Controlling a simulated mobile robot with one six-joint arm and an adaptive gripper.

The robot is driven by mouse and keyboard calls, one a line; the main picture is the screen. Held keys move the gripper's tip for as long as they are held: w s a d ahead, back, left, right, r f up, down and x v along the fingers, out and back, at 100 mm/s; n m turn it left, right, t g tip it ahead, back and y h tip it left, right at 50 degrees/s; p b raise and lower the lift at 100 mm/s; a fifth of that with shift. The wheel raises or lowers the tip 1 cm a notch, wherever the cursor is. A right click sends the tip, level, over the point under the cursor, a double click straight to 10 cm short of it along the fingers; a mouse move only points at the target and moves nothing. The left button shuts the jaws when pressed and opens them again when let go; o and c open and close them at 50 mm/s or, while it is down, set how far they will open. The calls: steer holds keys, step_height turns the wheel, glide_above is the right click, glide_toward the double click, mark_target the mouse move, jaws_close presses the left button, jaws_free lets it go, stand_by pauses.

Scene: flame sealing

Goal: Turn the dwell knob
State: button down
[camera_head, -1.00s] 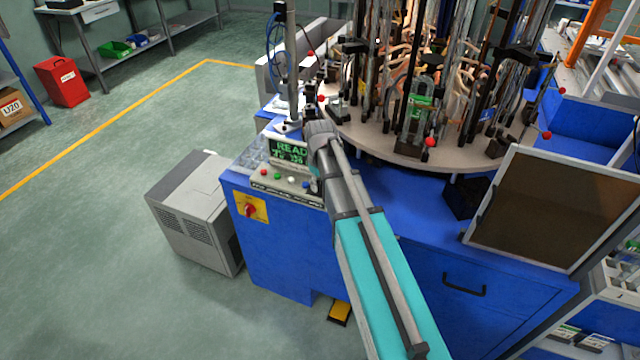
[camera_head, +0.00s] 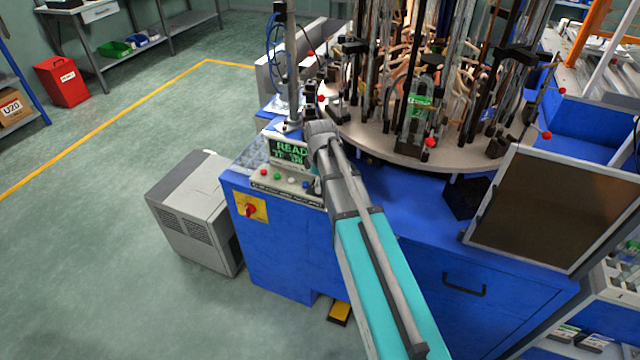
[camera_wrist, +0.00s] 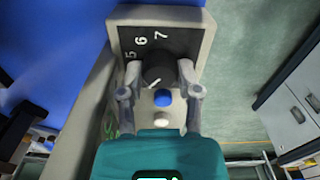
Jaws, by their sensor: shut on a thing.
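The dwell knob (camera_wrist: 157,75) is a dark round knob with a light pointer line, on a dark dial plate (camera_wrist: 150,42) marked 5, 6 and 7. My gripper (camera_wrist: 158,70) has a finger on each side of the knob and is shut on it. In the head view the knob is hidden behind my wrist. The control panel (camera_head: 283,184) there carries several coloured buttons below a display (camera_head: 289,151) with green text, partly readable as "READ".
A blue button (camera_wrist: 163,97) and a white button (camera_wrist: 163,121) sit between my fingers, close to the knob. The round turntable (camera_head: 447,157) with glassware and burners stands behind my arm.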

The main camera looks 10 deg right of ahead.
steer(key=shift+n, duration=0.4)
steer(key=c, duration=0.6)
jaws_free()
steer(key=shift+m, duration=0.4)
steer(key=m, duration=0.6)
step_height(320, 180, up, 14)
steer(key=p, duration=1.3)
steer(key=shift+f+p, duration=0.1)
steer(key=shift+p, duration=0.3)
